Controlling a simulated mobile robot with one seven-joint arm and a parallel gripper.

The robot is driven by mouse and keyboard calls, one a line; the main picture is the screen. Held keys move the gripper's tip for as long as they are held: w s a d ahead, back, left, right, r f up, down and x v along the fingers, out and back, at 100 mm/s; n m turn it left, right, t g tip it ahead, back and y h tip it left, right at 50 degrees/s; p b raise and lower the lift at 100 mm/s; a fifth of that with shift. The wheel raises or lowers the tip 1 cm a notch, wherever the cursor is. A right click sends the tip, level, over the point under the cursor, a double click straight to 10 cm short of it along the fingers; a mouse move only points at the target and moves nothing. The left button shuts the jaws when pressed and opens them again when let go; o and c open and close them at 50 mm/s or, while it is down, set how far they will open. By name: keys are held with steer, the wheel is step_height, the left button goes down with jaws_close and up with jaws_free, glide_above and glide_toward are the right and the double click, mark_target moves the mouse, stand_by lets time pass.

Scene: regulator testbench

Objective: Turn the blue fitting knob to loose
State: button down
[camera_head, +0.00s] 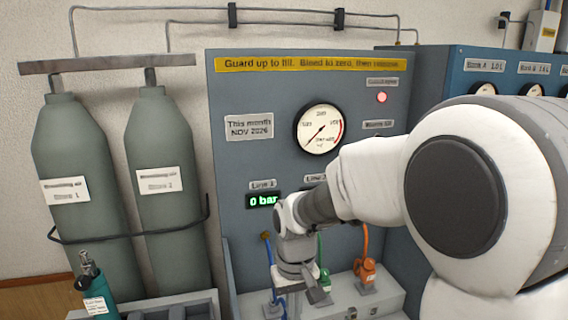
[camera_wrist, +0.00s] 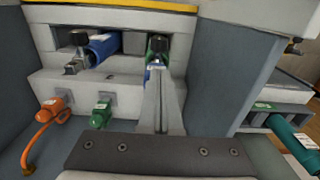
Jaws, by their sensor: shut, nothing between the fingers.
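The blue fitting (camera_head: 275,300) stands low on the panel's front ledge at the left of the fitting row in the head view, below a blue hose. My gripper (camera_head: 300,288) is right beside and above it and partly covers it. The wrist view shows my gripper (camera_wrist: 156,75) with its fingers shut together and nothing held. A small patch of blue shows beside the fingertips there, but the knob itself is mostly hidden. I cannot tell whether the fingers touch it.
The green fitting (camera_head: 323,274) and orange fitting (camera_head: 366,269) stand to the right. A line display (camera_head: 263,201) reads 0 bar. In the wrist view, a blue cylinder (camera_wrist: 105,46) and a green cylinder (camera_wrist: 157,47) lie in a recess. A teal bottle (camera_head: 97,293) stands at the left.

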steer(key=shift+w, duration=0.6)
stand_by(0.7)
steer(key=shift+d+p, duration=0.2)
steer(key=shift+p, duration=0.2)
stand_by(0.4)
stand_by(0.3)
step_height(320, 180, up, 6)
steer(key=p, duration=0.4)
steer(key=shift+s+d+p, duration=0.15)
steer(key=shift+s+p, duration=0.15)
